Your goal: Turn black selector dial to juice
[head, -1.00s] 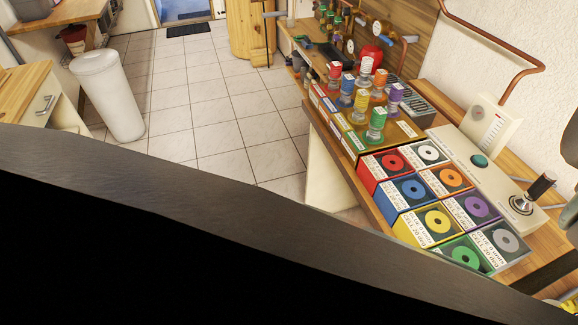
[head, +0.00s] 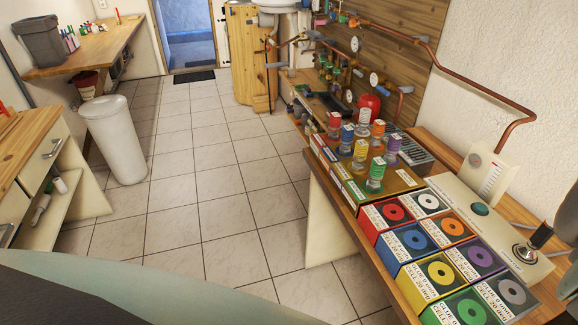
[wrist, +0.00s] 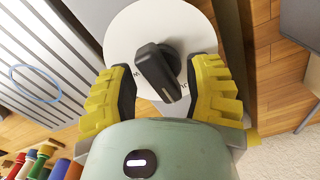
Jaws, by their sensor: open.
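In the wrist view, a black selector dial (wrist: 156,70) stands out from a round white plate (wrist: 128,38). Its elongated grip lies slanted, with the near end toward the lower right. My gripper (wrist: 161,85) has yellow ridged fingers spread on either side of the dial. The fingers are open; I cannot tell whether either touches the dial. The head view does not show my fingers. It shows a black-handled control (head: 540,237) on a pale panel at the right; I cannot tell if this is the same dial.
In the head view, coloured boxes (head: 441,272) and coloured-capped bottles (head: 376,175) crowd the bench beside the panel. A green button (head: 480,209) is on the panel. A white bin (head: 115,140) stands on the left. The tiled floor (head: 195,200) between is open.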

